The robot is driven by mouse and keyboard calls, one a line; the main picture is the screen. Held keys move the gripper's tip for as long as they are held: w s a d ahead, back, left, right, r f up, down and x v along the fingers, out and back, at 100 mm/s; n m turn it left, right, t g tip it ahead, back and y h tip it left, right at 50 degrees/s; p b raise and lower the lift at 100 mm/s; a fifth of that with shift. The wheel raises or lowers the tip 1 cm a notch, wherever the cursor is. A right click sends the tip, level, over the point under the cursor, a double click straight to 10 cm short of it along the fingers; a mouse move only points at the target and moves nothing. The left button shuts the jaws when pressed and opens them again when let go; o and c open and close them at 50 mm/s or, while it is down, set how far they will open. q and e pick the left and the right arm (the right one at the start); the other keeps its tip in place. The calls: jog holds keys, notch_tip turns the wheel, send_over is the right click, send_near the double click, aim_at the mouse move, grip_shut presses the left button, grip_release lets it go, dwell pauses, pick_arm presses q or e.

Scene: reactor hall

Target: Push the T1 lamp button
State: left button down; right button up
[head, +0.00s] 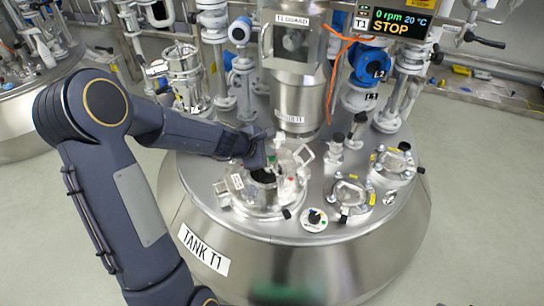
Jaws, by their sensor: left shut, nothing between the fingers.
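My left arm comes in from the left, and its dark gripper (268,149) is over the top of Tank T1 (205,225). The gripper is shut and empty, just above a round flanged fitting (262,205) with a dark opening. A small white label (237,181) on the fitting is too small to read. My right gripper is not in view.
A round black-and-white knob (314,217) sits on the tank's front top. Two clamped hatches (350,193) are to its right. The T1 guard column (298,100) and an orange cable (334,75) rise behind the gripper. The display (394,23) reads STOP.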

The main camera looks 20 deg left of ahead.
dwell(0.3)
pick_arm(q)
jog(key=shift+r+p, duration=0.4)
jog(key=shift+r, duration=0.05)
notch_tip(320, 180, up, 6)
jog(key=p, duration=0.5)
jog(key=shift+p, duration=0.3)
